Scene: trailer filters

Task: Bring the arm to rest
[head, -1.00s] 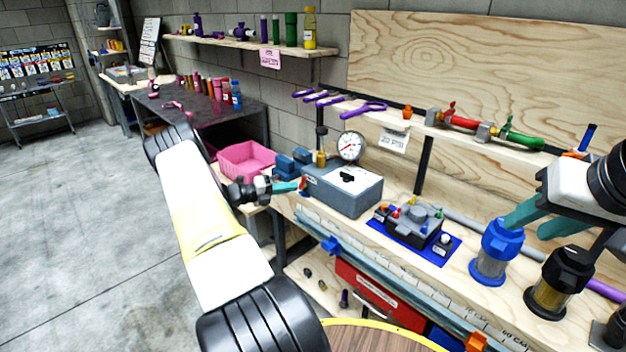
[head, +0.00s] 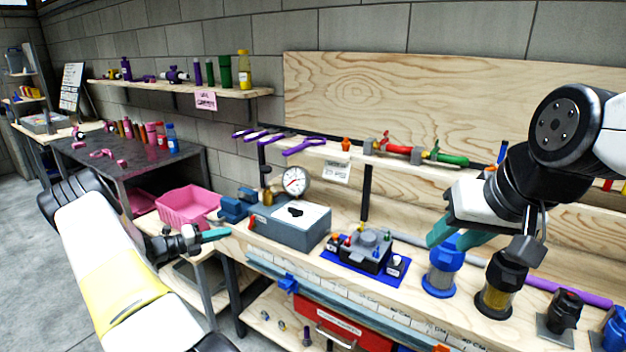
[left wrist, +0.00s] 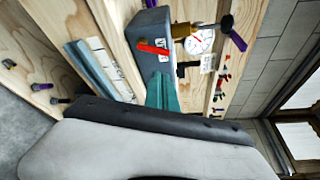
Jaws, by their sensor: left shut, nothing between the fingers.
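My left arm comes in from the left in the head view. Its gripper (head: 217,235) has teal fingers closed together with nothing between them, just left of the grey toolbox (head: 290,226). In the left wrist view the closed teal fingers (left wrist: 162,95) point toward the toolbox (left wrist: 150,42) and a red part on it. My right gripper (head: 456,238) is at the right, its two teal fingers apart, behind and above the blue-capped filter (head: 443,272). Whether they touch the filter is hidden. A dark-capped filter (head: 497,286) stands beside it.
The workbench (head: 400,300) carries a pressure gauge (head: 295,181) and a grey device on a blue mat (head: 330,254). A pink bin (head: 188,206) stands to the left behind my left gripper. A shelf with tools runs along the back. Open floor lies at far left.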

